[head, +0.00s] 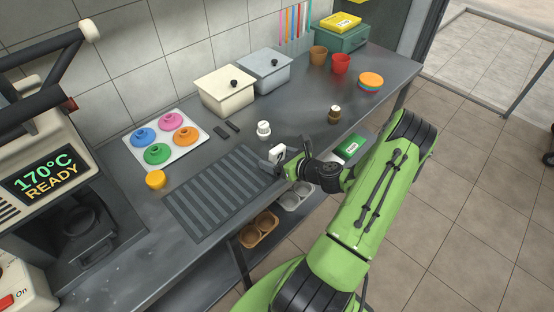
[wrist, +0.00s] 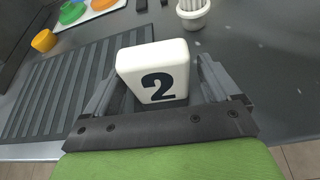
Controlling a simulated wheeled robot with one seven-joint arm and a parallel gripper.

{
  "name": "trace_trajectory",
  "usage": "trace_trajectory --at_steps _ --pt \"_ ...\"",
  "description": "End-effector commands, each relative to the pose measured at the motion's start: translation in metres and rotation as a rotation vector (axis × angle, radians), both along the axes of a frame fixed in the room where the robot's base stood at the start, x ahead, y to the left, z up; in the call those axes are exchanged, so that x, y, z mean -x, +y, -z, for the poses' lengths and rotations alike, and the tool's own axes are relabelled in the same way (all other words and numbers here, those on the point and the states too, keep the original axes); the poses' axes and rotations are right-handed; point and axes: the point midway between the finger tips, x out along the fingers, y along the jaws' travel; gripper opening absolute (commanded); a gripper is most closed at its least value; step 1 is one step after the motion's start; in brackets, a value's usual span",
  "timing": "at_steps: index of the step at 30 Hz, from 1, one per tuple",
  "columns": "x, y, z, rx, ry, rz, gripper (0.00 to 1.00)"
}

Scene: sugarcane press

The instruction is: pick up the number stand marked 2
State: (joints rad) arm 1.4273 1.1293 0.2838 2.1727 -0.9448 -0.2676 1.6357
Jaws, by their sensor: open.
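The number stand marked 2 (wrist: 153,72) is a white block with a black 2 on its face. In the wrist view it stands upright between the two open fingers of my gripper (wrist: 155,85), with a visible gap on each side. In the head view the stand (head: 276,154) shows as a small white block at the gripper (head: 283,160), near the front edge of the counter by the right end of the ribbed mat. Its base is partly hidden by my gripper.
The ribbed mat (head: 222,193) lies left of my gripper. Two lidded bins (head: 226,92) are at the wall. Bare counter (head: 300,118) lies between.

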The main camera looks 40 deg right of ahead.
Motion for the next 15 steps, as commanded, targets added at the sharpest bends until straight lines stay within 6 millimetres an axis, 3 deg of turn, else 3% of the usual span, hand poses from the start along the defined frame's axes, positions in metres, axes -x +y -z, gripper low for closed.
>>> trace_trajectory --at_steps 3,10,15 --pt "-0.016 0.001 0.008 0.001 0.001 -0.001 0.89" --pt "-0.019 0.001 0.008 0.000 0.000 0.000 0.89" --pt "-0.019 0.001 0.008 0.000 0.001 0.000 0.65"
